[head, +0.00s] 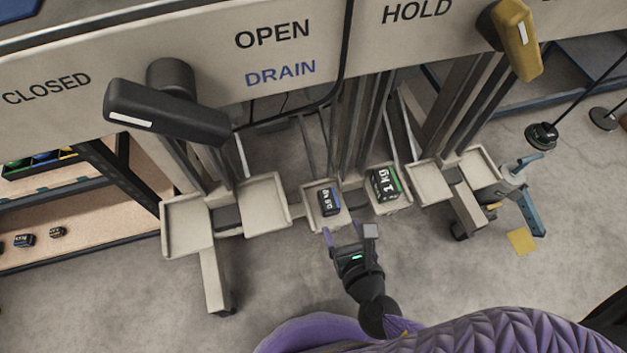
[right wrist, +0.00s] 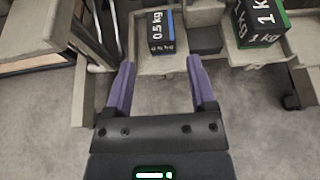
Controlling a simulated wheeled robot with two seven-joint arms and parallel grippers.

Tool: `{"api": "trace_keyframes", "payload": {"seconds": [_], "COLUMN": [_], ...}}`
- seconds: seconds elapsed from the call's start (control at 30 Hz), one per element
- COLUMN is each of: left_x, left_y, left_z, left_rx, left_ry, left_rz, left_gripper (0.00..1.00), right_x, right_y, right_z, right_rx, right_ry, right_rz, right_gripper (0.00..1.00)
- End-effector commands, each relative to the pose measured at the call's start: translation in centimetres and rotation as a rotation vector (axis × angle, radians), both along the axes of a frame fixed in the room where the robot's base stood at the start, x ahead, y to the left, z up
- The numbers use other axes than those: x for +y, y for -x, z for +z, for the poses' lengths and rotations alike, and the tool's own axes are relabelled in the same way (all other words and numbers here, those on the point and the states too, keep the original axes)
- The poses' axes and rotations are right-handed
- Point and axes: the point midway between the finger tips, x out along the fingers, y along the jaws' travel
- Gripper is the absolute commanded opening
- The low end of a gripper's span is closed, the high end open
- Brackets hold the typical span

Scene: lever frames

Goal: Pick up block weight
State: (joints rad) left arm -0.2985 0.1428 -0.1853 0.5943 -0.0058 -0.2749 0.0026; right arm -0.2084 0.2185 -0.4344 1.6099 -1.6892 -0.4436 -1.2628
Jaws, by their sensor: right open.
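A black block weight with a blue edge, marked 0.5 kg (head: 329,201), sits on a small beige tray (head: 312,222) in the middle of the head view. It also shows in the right wrist view (right wrist: 160,30), straight ahead of the fingers. A larger black block with green edges, marked 1 kg (head: 384,184), sits on the tray to its right and shows in the right wrist view (right wrist: 258,22). My right gripper (head: 345,230) is open and empty, just on the near side of the 0.5 kg block and apart from it. My left gripper is not in view.
A black lever (head: 165,112) and a yellow lever (head: 516,40) stick out from the labelled panel (head: 215,60) above the trays. Empty trays (head: 262,203) stand to either side. A shelf (head: 90,200) with small weights is at left. Floor in front is partly clear.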

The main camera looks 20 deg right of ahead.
Motion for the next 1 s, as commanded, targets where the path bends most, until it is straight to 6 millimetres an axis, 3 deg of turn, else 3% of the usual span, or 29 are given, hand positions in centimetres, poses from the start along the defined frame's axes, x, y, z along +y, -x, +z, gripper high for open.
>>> {"api": "trace_keyframes", "payload": {"seconds": [0.07,0.53,0.8,1.0], "left_x": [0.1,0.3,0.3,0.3], "left_y": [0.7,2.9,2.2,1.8], "left_z": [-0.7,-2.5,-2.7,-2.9], "left_rx": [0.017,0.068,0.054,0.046], "left_ry": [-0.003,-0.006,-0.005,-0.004], "left_rz": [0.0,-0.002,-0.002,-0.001], "left_gripper": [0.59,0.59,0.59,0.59], "right_x": [0.3,0.1,0.1,0.1], "right_y": [-0.2,-8.2,-8.9,-8.9], "right_z": [-1.0,-4.1,-4.1,-4.1], "right_rx": [0.004,0.002,0.001,0.001], "right_ry": [0.006,0.004,0.004,0.004], "right_rz": [0.008,0.006,0.008,0.008], "right_gripper": [0.71,0.71,0.71,0.31]}}
